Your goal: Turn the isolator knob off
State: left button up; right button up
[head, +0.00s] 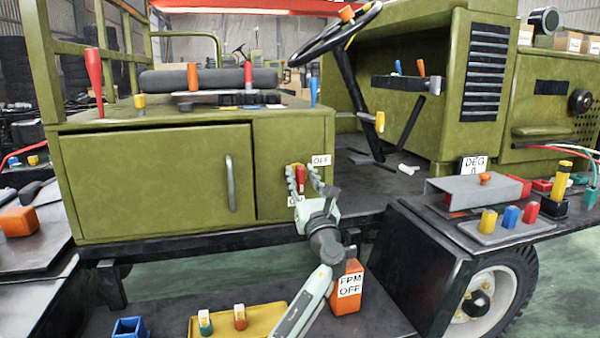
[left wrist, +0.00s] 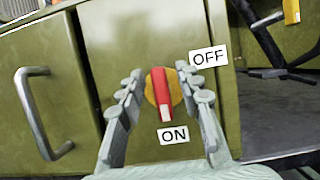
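The isolator knob (left wrist: 160,92) is a red handle on a round yellow base, on the green cabinet's front panel. Its white-tipped end points down toward the ON label (left wrist: 173,135); the OFF label (left wrist: 208,57) is up and to the right. In the head view the knob (head: 300,173) shows between the fingers of my left gripper (head: 303,180), with the OFF label (head: 321,160) beside it. My left gripper is open, one finger on each side of the knob, with gaps visible in the left wrist view (left wrist: 158,85). My right gripper is not in view.
A cabinet door with a metal handle (head: 231,183) is left of the panel. An orange FPM OFF block (head: 347,288) stands below, near my left arm. A steering wheel (head: 336,32) is above right. A yellow tray (head: 262,318) lies low in front.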

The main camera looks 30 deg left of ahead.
pick_arm(q)
jog(key=shift+w+a+r, duration=0.2)
jog(key=shift+w+a, duration=0.1)
jog(key=shift+a, duration=0.05)
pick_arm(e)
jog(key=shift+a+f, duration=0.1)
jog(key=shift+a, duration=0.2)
pick_arm(q)
jog(key=shift+c, duration=0.2)
grip_shut()
jog(key=shift+f, duration=0.1)
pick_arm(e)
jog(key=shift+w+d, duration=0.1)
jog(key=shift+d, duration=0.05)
